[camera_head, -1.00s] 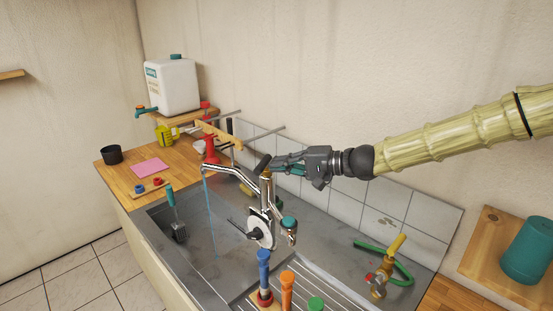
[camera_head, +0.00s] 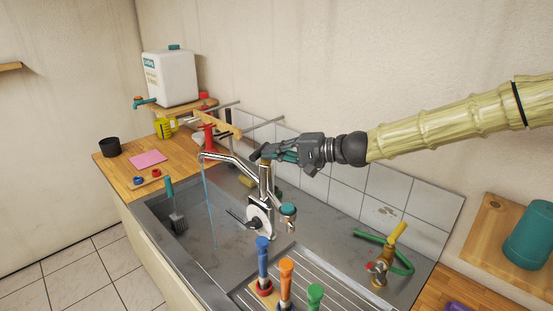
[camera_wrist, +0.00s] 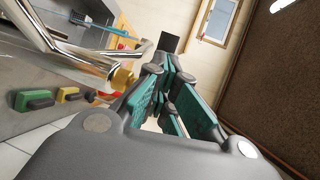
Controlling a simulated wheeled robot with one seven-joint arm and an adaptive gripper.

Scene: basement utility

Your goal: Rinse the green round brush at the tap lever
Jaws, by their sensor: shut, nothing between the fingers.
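The chrome tap (camera_head: 265,185) stands at the back of the sink, and a thin blue stream of water (camera_head: 209,205) falls from its spout. Its dark-tipped lever (camera_head: 257,154) is at the top. My gripper (camera_head: 268,154) is shut and empty beside the lever; whether it touches it I cannot tell. The wrist view shows my closed fingers (camera_wrist: 170,65) close to the tap's brass collar (camera_wrist: 122,78). A green-topped handle (camera_head: 315,294) stands at the front of the drainboard; its lower part is cut off. A teal-handled brush (camera_head: 170,190) leans in the basin, grey bristles down. Which is the green round brush is unclear.
Blue (camera_head: 262,250) and orange (camera_head: 286,272) handles stand upright on the drainboard. A brass valve (camera_head: 380,269) with a green hose is at the right. A white canister (camera_head: 170,77), black cup (camera_head: 109,147) and pink cloth (camera_head: 149,158) are at the left. The left basin is mostly clear.

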